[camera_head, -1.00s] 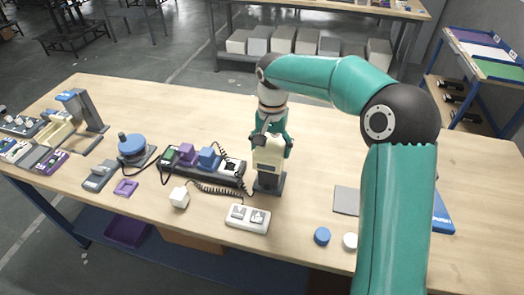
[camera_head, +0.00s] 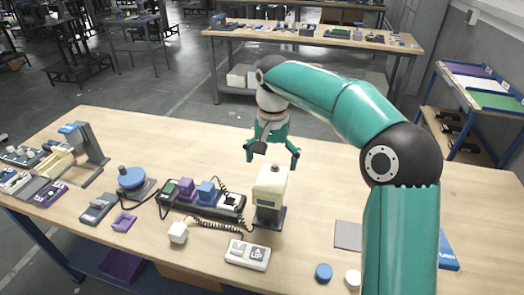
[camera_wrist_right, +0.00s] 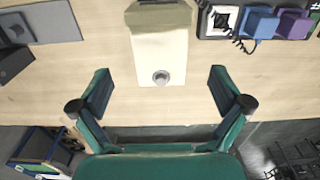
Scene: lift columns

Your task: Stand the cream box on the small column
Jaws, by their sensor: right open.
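The cream box (camera_head: 270,184) stands upright on top of the small dark grey column (camera_head: 265,214). In the right wrist view the cream box (camera_wrist_right: 160,50) lies between and beyond the fingertips, with a round grey knob on its near face. My right gripper (camera_head: 272,162) is open and empty, behind and above the box. In the wrist view a gap shows between each finger of this gripper (camera_wrist_right: 160,80) and the box. My left gripper is out of view.
A white two-button pad (camera_head: 247,254) with an UP mark lies in front of the column. A power strip with coloured plugs (camera_head: 203,197) is just left of it. A blue round knob device (camera_head: 131,180) stands further left. The table behind the box is clear.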

